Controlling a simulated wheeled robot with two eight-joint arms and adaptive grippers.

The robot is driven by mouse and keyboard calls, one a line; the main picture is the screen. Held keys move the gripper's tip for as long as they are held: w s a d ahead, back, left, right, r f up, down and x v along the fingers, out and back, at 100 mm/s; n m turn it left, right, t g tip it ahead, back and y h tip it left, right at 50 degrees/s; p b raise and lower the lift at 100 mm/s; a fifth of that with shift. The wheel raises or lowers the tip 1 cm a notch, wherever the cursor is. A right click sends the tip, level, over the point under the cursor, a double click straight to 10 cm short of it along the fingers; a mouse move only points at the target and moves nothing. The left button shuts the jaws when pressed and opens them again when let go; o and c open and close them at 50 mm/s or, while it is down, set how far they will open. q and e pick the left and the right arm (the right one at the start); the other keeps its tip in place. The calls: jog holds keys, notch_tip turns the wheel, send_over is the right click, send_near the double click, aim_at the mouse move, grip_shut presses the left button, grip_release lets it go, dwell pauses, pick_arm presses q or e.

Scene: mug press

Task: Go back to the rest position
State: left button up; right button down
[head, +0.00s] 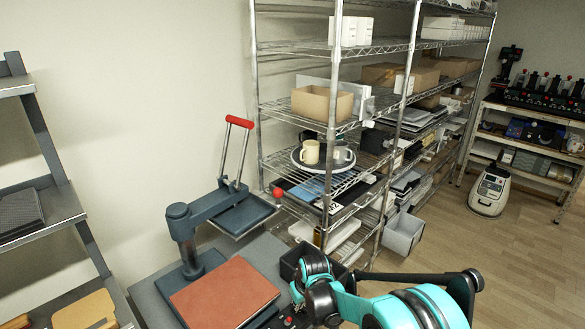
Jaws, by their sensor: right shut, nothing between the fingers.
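The mug press has a red-topped lever handle (239,122), a raised dark upper plate (240,214) swung out to the side, and a bare red-brown lower pad (225,294). A cream mug (309,152) and a white mug (342,156) stand on a round tray (303,167) on the wire shelf. My right gripper (300,290) is at the bottom centre, just right of the lower pad, shut and holding nothing. My own arm partly hides it, and its fingertips are hard to make out. My left gripper is out of view.
A wire rack (334,100) with boxes stands behind the press. A grey shelf (45,215) stands at left. Grey bins (404,236) and a wheeled machine (490,190) stand on the floor. Open floor (500,265) lies at right.

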jog(key=s+d+r+m+t, duration=0.1)
jog(key=s+d+r, duration=0.2)
jog(key=r, duration=0.2)
jog(key=s+d+r+m, duration=0.1)
jog(key=s+d+r, duration=0.1)
jog(key=r, duration=0.2)
jog(key=s+d+r+m+t, duration=0.1)
jog(key=s+d+r, duration=0.1)
jog(key=s, duration=0.4)
jog(key=s+d+r+m+t+h, duration=0.1)
jog(key=s+d+r, duration=0.1)
jog(key=s+d, duration=0.3)
jog(key=s+d+r+m+t, duration=0.1)
jog(key=s+d+r, duration=0.2)
jog(key=s, duration=0.6)
jog(key=shift+d+m, duration=0.35)
jog(key=shift+m, duration=0.05)
